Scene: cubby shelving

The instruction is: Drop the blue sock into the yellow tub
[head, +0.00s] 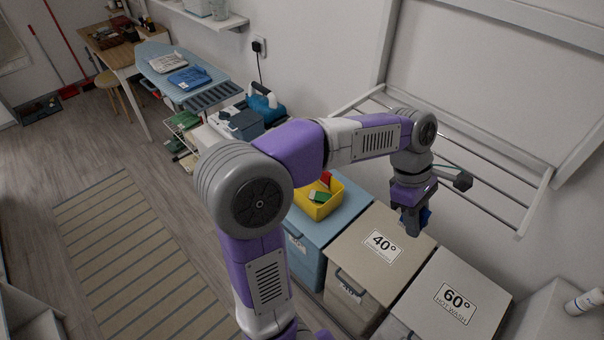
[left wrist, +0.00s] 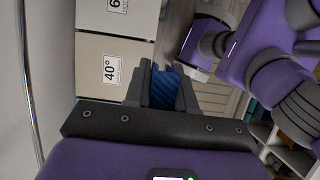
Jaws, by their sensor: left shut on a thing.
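The blue sock (head: 426,217) is pinched between the fingers of my left gripper (head: 413,220), mostly hidden by them in the head view. In the left wrist view the ribbed sock (left wrist: 165,90) shows between the two fingers of the gripper (left wrist: 163,72). The gripper is above the beige 40° bin lid (head: 374,255), to the right of the tub. The yellow tub (head: 317,212) stands on the blue bin lid (head: 343,220) and has red and green things in it. The tub cannot be made out in the left wrist view.
A grey 60° bin (head: 457,290) stands right of the 40° bin. A wall drying rack (head: 480,170) is close behind my left gripper. An ironing board (head: 185,75) and a blue-topped caddy (head: 262,104) stand further back. A striped rug (head: 140,250) covers the left floor.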

